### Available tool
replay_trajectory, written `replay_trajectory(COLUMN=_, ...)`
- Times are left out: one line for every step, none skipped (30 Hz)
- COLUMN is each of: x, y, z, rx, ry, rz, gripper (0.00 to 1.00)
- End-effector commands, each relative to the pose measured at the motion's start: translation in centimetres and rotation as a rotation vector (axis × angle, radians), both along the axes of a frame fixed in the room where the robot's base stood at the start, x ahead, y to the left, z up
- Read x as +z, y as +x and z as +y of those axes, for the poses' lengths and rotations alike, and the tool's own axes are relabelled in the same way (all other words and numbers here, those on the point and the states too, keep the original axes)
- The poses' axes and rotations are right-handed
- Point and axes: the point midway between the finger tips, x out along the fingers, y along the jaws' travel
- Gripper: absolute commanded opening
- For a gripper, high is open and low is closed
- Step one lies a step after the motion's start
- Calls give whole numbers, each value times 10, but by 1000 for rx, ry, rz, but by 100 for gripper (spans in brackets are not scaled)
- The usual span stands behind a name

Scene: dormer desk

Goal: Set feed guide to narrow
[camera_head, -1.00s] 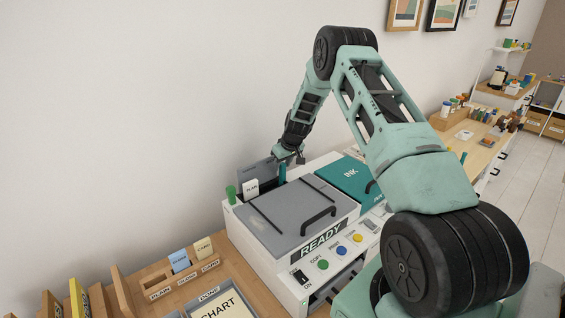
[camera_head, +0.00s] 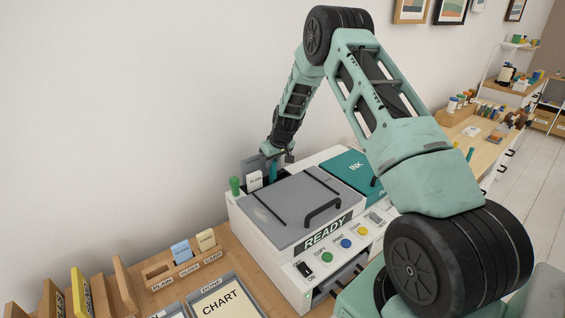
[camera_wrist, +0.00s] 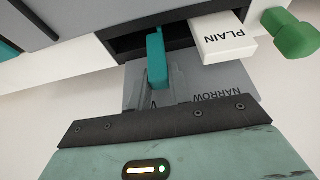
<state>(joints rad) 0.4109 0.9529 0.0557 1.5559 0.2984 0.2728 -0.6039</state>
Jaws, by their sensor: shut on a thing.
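The feed guide shows as a teal upright tab (camera_head: 273,173) at the back of the copier (camera_head: 268,240), and in the wrist view as a teal tab (camera_wrist: 156,55) in a dark slot. My gripper (camera_wrist: 158,82) is shut on this tab; in the head view my gripper (camera_head: 276,155) is at its top. A grey plate (camera_wrist: 135,88) carries the word NARROW (camera_wrist: 225,95), to the right of the tab in the wrist view. My fingers hide other lettering on the plate. A white PLAIN card (camera_wrist: 224,38) stands close beside the tab, apart from it.
A green knob (camera_wrist: 290,35) sits beyond the PLAIN card; it also shows in the head view (camera_head: 235,186). The grey lid (camera_head: 290,208) is down and the display (camera_head: 328,231) reads READY. A card rack (camera_head: 180,268) and CHART tray (camera_head: 220,300) are at lower left.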

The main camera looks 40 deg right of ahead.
Motion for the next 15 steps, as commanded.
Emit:
replay_trajectory(x=-1, y=0, z=4, rx=1, ry=-1, rz=-1, gripper=0)
replay_trajectory(x=-1, y=0, z=6, rx=0, ry=-1, rz=-1, gripper=0)
replay_trajectory(x=0, y=0, z=6, rx=-1, ry=-1, rz=-1, gripper=0)
replay_trajectory(x=0, y=0, z=6, rx=-1, ry=-1, rz=-1, gripper=0)
replay_trajectory(x=0, y=0, z=6, rx=-1, ry=-1, rz=0, gripper=0)
replay_trajectory(x=0, y=0, z=6, rx=-2, ry=0, rz=0, gripper=0)
replay_trajectory(x=0, y=0, z=6, rx=-2, ry=0, rz=0, gripper=0)
replay_trajectory(x=0, y=0, z=6, rx=-2, ry=0, rz=0, gripper=0)
replay_trajectory(x=0, y=0, z=6, rx=-2, ry=0, rz=0, gripper=0)
replay_trajectory(x=0, y=0, z=6, rx=-2, ry=0, rz=0, gripper=0)
replay_trajectory(x=0, y=0, z=6, rx=-2, ry=0, rz=0, gripper=25)
replay_trajectory(x=0, y=0, z=6, rx=-2, ry=0, rz=0, gripper=36)
replay_trajectory(x=0, y=0, z=6, rx=-2, ry=0, rz=0, gripper=42)
replay_trajectory(x=0, y=0, z=6, rx=-1, ry=-1, rz=0, gripper=42)
replay_trajectory(x=0, y=0, z=6, rx=-1, ry=-1, rz=0, gripper=42)
